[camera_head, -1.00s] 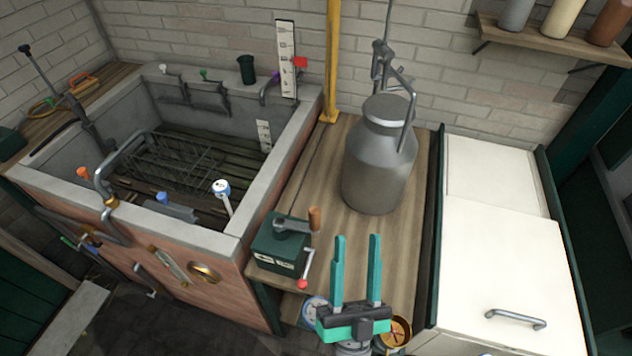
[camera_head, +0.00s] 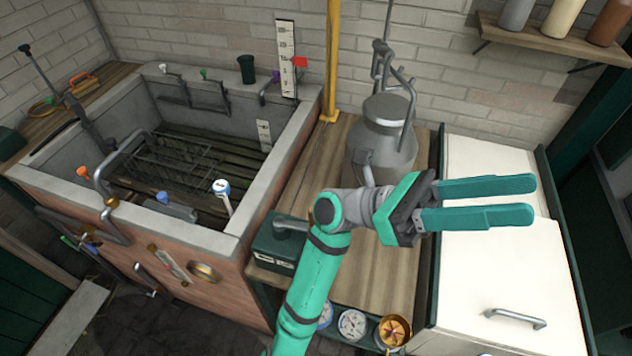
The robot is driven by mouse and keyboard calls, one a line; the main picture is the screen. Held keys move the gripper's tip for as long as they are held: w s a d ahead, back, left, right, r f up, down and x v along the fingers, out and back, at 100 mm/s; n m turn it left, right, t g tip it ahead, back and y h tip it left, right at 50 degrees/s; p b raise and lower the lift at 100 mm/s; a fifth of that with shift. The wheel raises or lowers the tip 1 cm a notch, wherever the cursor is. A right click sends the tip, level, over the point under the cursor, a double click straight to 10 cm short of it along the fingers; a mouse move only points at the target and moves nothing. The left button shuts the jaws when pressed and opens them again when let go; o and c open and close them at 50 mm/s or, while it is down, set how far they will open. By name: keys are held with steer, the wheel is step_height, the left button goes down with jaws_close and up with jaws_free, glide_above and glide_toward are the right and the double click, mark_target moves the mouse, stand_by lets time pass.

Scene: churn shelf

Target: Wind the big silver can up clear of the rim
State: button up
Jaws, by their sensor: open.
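The big silver can (camera_head: 388,140) stands upright on the wooden counter (camera_head: 300,190), with a hook and hanging rod at its lid. My arm hides its lower front. The stone trough rim (camera_head: 290,145) lies left of the can. My gripper (camera_head: 533,200) is open and empty, fingers pointing right, over the white cabinet and to the right of the can and winch.
A yellow post (camera_head: 333,60) stands behind the counter, beside a white gauge board (camera_head: 287,58) with a red marker. The trough holds a wire rack (camera_head: 170,160). The white cabinet (camera_head: 500,270) is clear on top. Dials (camera_head: 352,325) line the counter's front.

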steer(key=w+a+f+m+t+y, duration=0.1)
steer(key=w+f+m+t+y, duration=0.45)
steer(key=f+y, duration=0.75)
steer(key=w+a+f+n+t+y, duration=0.1)
steer(key=w+a+t+y, duration=0.1)
steer(key=a, duration=0.4)
steer(key=w+a+f+n+t+y, duration=0.1)
steer(key=w+a+t+y, duration=0.1)
steer(key=w+a+y, duration=0.2)
steer(key=w+a+f+n+t+y, duration=0.1)
steer(key=w+a+t+y, duration=0.1)
steer(key=a, duration=0.8)
steer(key=shift+w+a+f+t+y, duration=0.15)
steer(key=shift+w+y, duration=0.2)
steer(key=shift+w, duration=0.2)
steer(key=shift+w+a+r+t+y, duration=0.1)
steer(key=shift+w+y, duration=0.25)
steer(key=shift+w, duration=0.2)
steer(key=shift+f, duration=0.25)
step_height(320, 180, down, 10)
steer(key=shift+f, duration=0.15)
